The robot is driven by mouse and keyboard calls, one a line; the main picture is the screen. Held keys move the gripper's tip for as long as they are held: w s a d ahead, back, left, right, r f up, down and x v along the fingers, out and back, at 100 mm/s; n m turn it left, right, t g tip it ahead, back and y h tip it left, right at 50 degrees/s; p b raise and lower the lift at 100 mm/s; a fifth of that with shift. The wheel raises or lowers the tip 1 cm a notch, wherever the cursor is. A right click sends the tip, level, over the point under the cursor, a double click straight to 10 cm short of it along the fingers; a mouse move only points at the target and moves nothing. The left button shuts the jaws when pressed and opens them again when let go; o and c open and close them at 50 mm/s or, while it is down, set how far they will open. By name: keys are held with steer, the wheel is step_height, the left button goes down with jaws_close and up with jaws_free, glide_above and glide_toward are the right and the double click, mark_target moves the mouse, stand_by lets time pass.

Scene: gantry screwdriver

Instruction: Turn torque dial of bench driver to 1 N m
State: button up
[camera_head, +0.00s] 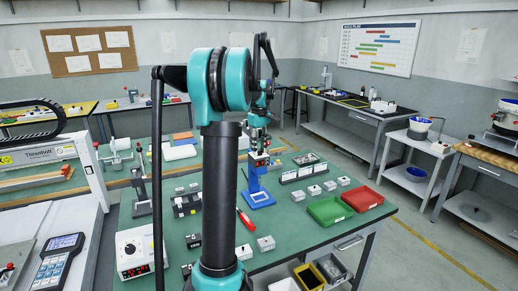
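A white control box (140,252) stands at the near left corner of the green bench. A dark round dial (130,249) sits on its face, above a small red-lit display (136,271). I take this box to be the bench driver, but its scale and numbers are too small to read. My arm rises through the middle of the view and reaches away over the bench. My gripper (260,146) appears small at the far end, near a blue-based stand (260,199), well away from the dial. Its fingers are too small and partly hidden to judge.
Small grey-white boxes (265,243), a red-handled screwdriver (245,220), a green tray (329,210) and a red tray (362,198) are on the bench. A gantry machine (60,155) and handheld pendant (58,259) stand at left. Floor at right is open.

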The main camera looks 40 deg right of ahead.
mark_target(259, 150)
steer(key=o, duration=0.3)
steer(key=shift+o, duration=0.2)
step_height(259, 150, up, 12)
stand_by(0.4)
stand_by(0.4)
steer(key=w+a+f+t, duration=0.1)
steer(key=a+f, duration=0.3)
steer(key=a, duration=0.4)
steer(key=w+a+f, duration=0.2)
steer(key=a+f, duration=0.2)
steer(key=a, duration=0.5)
steer(key=w+a+f+t, duration=0.1)
steer(key=a+f, duration=0.4)
steer(key=a, duration=0.3)
steer(key=s+a+f, duration=0.5)
steer(key=a, duration=0.2)
steer(key=s+a+f+t, duration=0.1)
steer(key=s+a+f, duration=0.5)
steer(key=a, duration=0.2)
steer(key=s+a+f+t, duration=0.1)
steer(key=s+a+f, duration=0.4)
steer(key=a, duration=0.3)
steer(key=shift+s+a+f+n, duration=0.1)
steer(key=shift+s+f+n, duration=0.15)
steer(key=shift+f+n, duration=0.25)
